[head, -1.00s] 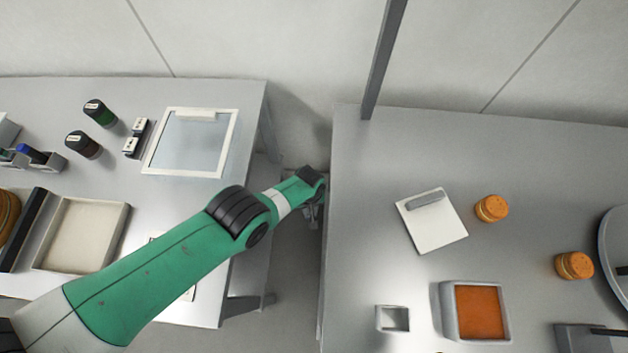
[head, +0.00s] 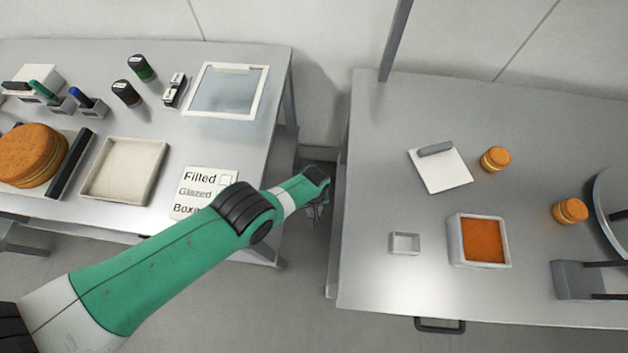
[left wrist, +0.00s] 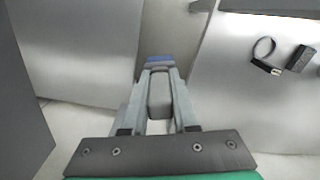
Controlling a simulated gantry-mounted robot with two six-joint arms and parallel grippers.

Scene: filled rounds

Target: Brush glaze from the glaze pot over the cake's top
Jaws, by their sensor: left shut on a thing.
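A round brown cake (head: 32,155) lies at the left end of the left table, cut by the picture's edge. A square pale pot with orange-brown contents (head: 481,240) stands on the right table; I cannot tell whether it is the glaze pot. My left gripper (head: 314,207) is over the gap between the two tables, away from both. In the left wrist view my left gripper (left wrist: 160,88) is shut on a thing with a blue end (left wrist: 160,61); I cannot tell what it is. My right gripper is not in view.
The left table holds a checklist card (head: 203,193), an empty tray (head: 124,170), dark bottles (head: 127,93) and markers in stands (head: 87,102). The right table holds small brown rounds (head: 495,159), a white board (head: 440,170), a small grey box (head: 404,243) and a round plate (head: 612,200).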

